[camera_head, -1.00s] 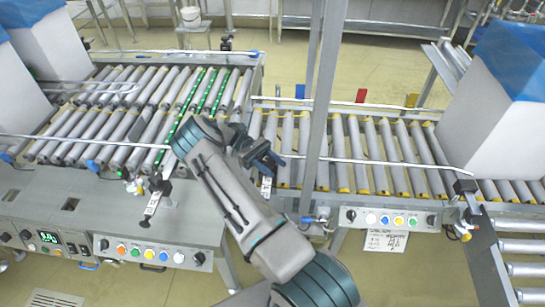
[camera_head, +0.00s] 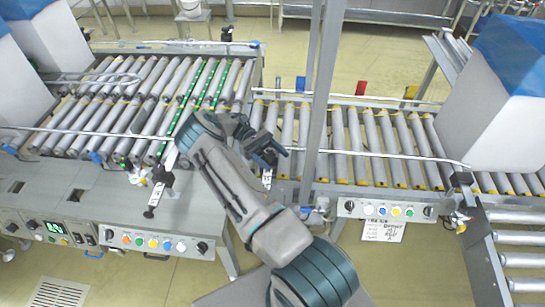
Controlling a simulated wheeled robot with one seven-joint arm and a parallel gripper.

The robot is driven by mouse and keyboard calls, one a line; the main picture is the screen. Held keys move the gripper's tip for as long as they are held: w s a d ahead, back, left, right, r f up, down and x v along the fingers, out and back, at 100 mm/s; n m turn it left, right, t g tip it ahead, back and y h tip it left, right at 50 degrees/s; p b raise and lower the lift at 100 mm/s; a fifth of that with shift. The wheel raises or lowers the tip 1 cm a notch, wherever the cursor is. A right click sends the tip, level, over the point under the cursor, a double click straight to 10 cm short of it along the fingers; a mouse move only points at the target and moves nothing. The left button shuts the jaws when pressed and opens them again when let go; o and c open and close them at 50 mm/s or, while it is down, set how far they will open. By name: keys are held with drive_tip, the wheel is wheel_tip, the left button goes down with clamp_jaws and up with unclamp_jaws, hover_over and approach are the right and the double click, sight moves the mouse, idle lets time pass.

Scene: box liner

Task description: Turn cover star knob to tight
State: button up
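My gripper (camera_head: 273,150) is dark and small in the view. It hangs over the gap between the left and right roller conveyors, at the end of my grey and teal arm. Its fingers are too small and dark to show whether they are open. A black knob-like fitting (camera_head: 163,179) stands on the left conveyor's front edge, left of my arm. Another black fitting (camera_head: 461,179) stands at the right conveyor's front corner. I cannot tell which, if either, is the cover star knob, or its tightness. My arm hides part of the left conveyor.
A metal post (camera_head: 318,100) rises just right of my gripper. Guard rails run along the left conveyor (camera_head: 110,105) and right conveyor (camera_head: 380,145). White boxes with blue liners stand at the far left (camera_head: 52,45) and right (camera_head: 490,110). Button panels line the front.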

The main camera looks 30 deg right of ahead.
drive_tip(key=shift+f+n+h+b, duration=0.4)
drive_tip(key=shift+h+b, duration=0.2)
drive_tip(key=shift+b, duration=1.45)
drive_tip(key=n+t+h+b, duration=0.1)
drive_tip(key=h+b, duration=0.1)
drive_tip(key=b, duration=0.2)
drive_tip(key=shift+d, duration=0.15)
